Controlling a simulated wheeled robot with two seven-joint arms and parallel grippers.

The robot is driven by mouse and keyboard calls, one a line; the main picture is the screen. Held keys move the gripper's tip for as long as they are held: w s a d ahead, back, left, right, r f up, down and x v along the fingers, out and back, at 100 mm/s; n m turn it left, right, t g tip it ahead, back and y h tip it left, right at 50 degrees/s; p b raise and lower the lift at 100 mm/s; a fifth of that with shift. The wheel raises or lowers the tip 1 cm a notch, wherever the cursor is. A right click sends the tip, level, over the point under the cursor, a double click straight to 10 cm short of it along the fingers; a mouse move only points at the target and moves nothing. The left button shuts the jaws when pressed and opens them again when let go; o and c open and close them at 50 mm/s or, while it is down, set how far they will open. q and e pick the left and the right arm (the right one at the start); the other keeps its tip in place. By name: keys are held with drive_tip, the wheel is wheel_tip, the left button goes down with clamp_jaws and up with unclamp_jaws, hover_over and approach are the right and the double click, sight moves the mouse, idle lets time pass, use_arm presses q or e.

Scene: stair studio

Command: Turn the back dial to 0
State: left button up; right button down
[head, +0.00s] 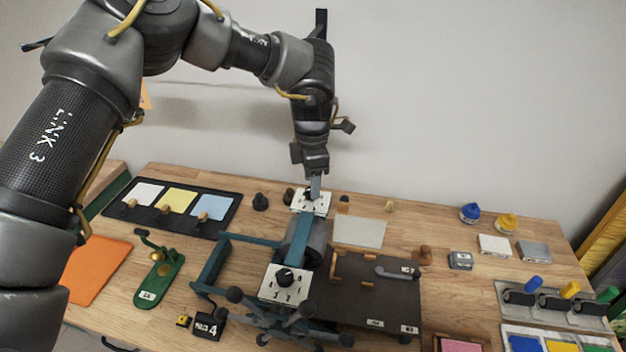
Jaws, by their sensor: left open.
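The back dial's white plate (323,206) stands at the rear of a teal and dark machine, near the wall. My left gripper (314,192) points down right over this plate, with its fingers around or just above the knob. The fingers hide most of the knob and the plate's markings, so I cannot tell the back dial's setting or whether the fingers touch it. The left gripper is open. A front dial (286,277) with a black knob sits on a white numbered plate nearer to me. My right gripper does not show.
The teal frame (209,262) and dark knobbed handles (235,295) surround the front dial. A dark board (375,290) with a grey handle lies right of it. A black tray (220,219) with coloured cards is at the left.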

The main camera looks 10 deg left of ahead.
use_arm(q)
drive_tip(key=shift+s+f, duration=0.25)
drive_tip(key=shift+s, duration=0.05)
drive_tip(key=shift+s+f, duration=0.1)
drive_tip(key=shift+s, duration=0.2)
drive_tip(key=shift+f, duration=0.35)
drive_tip(key=shift+w, duration=0.15)
drive_tip(key=c, duration=0.7)
drive_tip(key=shift+d, duration=0.1)
drive_tip(key=c, duration=0.3)
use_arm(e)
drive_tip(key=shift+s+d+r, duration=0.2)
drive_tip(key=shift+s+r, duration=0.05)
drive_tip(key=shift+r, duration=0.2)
use_arm(q)
drive_tip(key=shift+n, duration=0.3)
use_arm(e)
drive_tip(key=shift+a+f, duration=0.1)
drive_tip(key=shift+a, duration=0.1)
